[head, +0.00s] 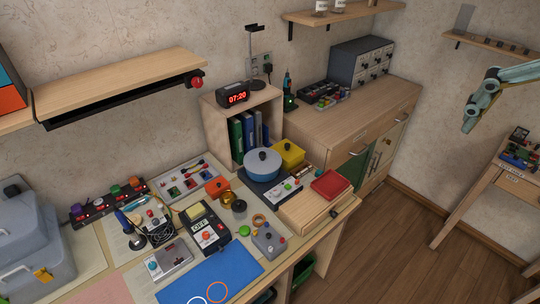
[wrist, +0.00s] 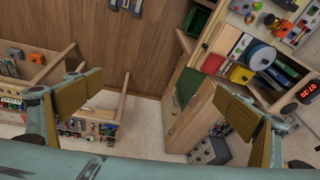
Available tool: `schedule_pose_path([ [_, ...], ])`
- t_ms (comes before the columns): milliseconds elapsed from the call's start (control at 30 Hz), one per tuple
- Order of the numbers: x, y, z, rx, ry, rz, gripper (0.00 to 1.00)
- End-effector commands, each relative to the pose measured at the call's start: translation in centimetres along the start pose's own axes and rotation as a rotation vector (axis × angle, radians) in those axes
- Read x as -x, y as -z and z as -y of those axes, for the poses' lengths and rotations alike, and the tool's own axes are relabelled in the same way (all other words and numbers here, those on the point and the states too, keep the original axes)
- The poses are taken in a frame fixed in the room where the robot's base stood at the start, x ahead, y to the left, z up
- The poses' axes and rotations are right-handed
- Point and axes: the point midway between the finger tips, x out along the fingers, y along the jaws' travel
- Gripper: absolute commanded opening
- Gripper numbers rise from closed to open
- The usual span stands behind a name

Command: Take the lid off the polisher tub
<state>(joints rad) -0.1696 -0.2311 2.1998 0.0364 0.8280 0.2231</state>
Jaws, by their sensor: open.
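The round blue tub (head: 262,168) sits on a dark base with a small control panel, in the middle of the bench in the head view. Its light blue lid has a dark knob on top and appears to be seated on it. I take this for the polisher tub. The tub also shows at the upper right of the wrist view (wrist: 260,54). My gripper (head: 474,108) is at the far right of the head view, in the air and well away from the tub. In the wrist view my gripper (wrist: 160,90) has its fingers wide apart with nothing between them.
A yellow box (head: 288,154) stands close behind the tub, and a red box (head: 330,185) is to its right. A shelf cubby (head: 215,118) with binders and a clock (head: 233,97) stands behind. Small devices crowd the bench left of the tub. Open floor (head: 420,220) lies toward my gripper.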

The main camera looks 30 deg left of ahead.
Motion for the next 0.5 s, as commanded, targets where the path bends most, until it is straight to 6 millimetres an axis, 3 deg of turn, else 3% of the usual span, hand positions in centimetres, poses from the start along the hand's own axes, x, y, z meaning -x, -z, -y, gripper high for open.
schedule_pose_path([
  [500, -5.6, 8.2, 7.2, -0.043, 0.037, 0.015, 0.97],
])
